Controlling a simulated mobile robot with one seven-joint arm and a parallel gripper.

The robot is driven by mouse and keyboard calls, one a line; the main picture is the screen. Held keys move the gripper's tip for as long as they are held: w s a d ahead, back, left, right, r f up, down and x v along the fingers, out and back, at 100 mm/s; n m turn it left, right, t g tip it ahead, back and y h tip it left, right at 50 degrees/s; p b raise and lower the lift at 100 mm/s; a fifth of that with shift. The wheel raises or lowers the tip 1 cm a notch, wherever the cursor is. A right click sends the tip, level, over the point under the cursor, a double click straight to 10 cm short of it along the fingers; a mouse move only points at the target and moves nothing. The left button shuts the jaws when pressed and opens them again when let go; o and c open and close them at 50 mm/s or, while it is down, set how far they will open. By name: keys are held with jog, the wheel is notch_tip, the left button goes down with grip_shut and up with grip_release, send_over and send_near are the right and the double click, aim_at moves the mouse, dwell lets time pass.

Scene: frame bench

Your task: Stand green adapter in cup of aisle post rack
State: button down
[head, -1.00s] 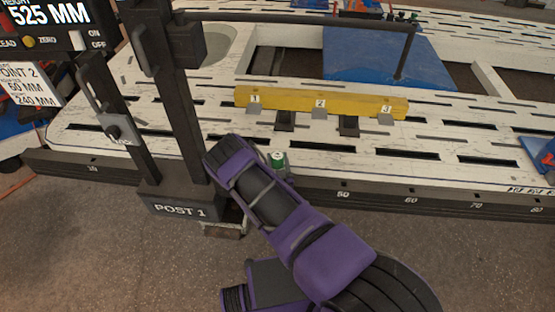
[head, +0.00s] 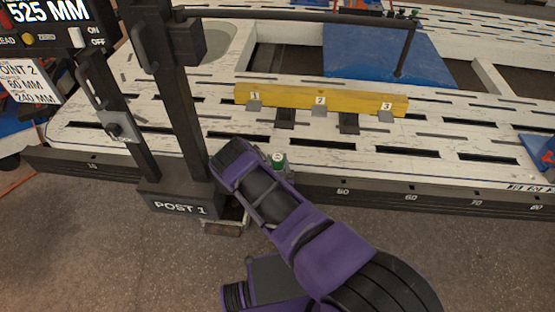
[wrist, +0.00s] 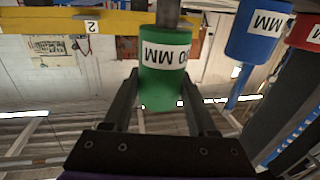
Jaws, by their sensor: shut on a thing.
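The green adapter (wrist: 163,84) is between the two fingers of my gripper (wrist: 160,92) in the wrist view, with an upside-down white "MM" label partly cut by shading. A grey stem stands out of its end at the top of that picture. In the head view the green adapter (head: 279,161) shows small beside my purple wrist, in front of the slotted white bench. My fingers are mostly hidden there by my arm. A small metal bracket (head: 228,226) shows low beside the foot of Post 1 (head: 180,203); I cannot tell whether it is the rack, and no cup shows clearly.
Blue (wrist: 259,30) and red (wrist: 306,33) labelled cylinders are right of the green adapter in the wrist view. A yellow bar (head: 290,99) numbered 1 to 3 lies on the white bench (head: 430,125). Post 1's dark column stands close left of my wrist.

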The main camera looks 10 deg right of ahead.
jog(key=shift+f, duration=1.65)
jog(key=shift+c, duration=0.6)
grip_release()
jog(key=shift+s, duration=0.15)
